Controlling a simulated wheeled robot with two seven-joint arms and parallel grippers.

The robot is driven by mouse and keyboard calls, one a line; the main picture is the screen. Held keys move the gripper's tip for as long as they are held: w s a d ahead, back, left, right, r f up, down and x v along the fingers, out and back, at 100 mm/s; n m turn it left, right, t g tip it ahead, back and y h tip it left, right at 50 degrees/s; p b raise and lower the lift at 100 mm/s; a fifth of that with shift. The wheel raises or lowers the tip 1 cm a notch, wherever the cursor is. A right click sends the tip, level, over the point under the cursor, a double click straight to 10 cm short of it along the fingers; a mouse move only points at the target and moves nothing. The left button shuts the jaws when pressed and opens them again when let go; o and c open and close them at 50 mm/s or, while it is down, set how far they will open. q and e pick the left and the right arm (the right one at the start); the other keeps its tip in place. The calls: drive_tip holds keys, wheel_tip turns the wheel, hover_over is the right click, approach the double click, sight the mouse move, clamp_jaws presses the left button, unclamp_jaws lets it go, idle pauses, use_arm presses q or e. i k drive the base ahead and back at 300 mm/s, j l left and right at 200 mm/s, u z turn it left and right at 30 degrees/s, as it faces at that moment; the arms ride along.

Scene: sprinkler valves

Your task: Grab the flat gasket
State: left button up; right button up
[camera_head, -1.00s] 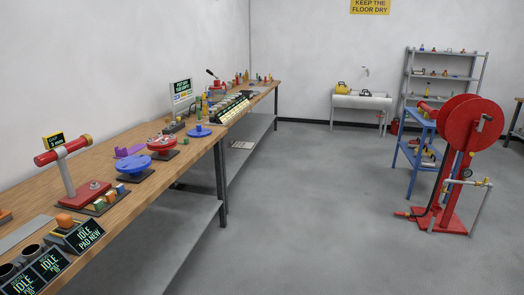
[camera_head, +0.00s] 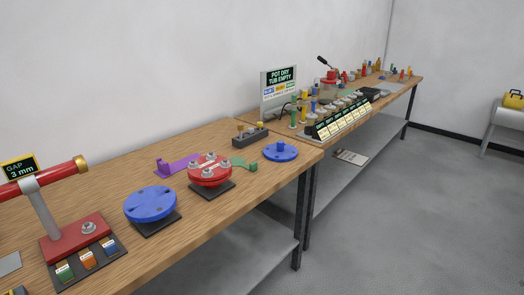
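I cannot pick out a flat gasket for certain in the head view. On the wooden bench (camera_head: 120,190) stand a blue disc (camera_head: 150,204) with holes on a black base, and a red disc (camera_head: 209,170) with several bolts on another black base. A green piece (camera_head: 243,165) lies right of the red disc, beside a blue disc with a knob (camera_head: 281,151). Neither of my grippers is in view.
A red stand with a crossbar (camera_head: 78,242) and a gap display (camera_head: 20,168) stand at the near left. A sign (camera_head: 278,88), coloured posts and a row of label panels (camera_head: 341,118) stand on the farther bench.

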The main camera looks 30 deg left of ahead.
sight(236, 162)
drive_tip(key=i+l+u, duration=0.1)
drive_tip(key=i+u, duration=0.4)
drive_tip(key=i+l+u, duration=0.25)
drive_tip(key=i+u, duration=0.2)
drive_tip(key=i+l+u, duration=0.3)
drive_tip(key=u, duration=0.2)
drive_tip(key=l, duration=0.1)
